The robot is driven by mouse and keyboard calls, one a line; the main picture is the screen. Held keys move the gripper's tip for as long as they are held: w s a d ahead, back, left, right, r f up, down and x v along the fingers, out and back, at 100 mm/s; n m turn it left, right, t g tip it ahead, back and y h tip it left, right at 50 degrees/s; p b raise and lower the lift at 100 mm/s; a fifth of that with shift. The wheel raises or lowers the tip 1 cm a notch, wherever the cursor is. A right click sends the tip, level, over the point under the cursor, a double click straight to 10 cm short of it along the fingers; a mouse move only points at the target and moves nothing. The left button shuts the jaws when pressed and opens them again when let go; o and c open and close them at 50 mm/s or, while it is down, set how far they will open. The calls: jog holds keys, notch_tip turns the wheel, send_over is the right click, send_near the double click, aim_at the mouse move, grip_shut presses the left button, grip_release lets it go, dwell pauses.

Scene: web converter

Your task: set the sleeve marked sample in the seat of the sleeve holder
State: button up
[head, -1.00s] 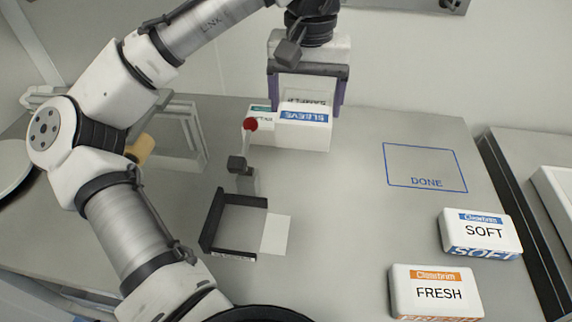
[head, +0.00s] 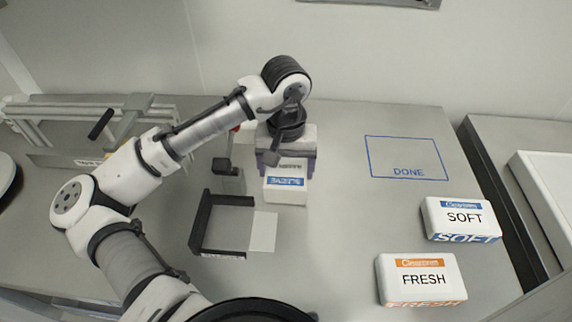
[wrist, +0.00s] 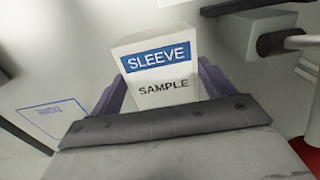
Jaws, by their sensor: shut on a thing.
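The white sleeve (head: 287,193) has a blue SLEEVE band, and SAMPLE is readable on it in the wrist view (wrist: 160,70). My gripper (head: 287,168) is shut on it, with purple fingers at its two sides (wrist: 160,95). The sleeve is behind and to the right of the sleeve holder (head: 203,222), a black angled frame with a grey seat floor. I cannot tell how high the sleeve is above the table. The holder's seat is empty.
A clamp post (head: 224,168) with a red knob (head: 235,128) stands behind the holder. A pale plate (head: 262,232) lies at its right. SOFT (head: 462,218) and FRESH (head: 422,279) packs lie at right. The blue DONE outline (head: 407,158) is empty.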

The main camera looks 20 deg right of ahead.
jog(key=shift+f, duration=0.2)
jog(key=shift+f, duration=0.15)
jog(key=o, duration=1)
jog(key=shift+c, duration=0.2)
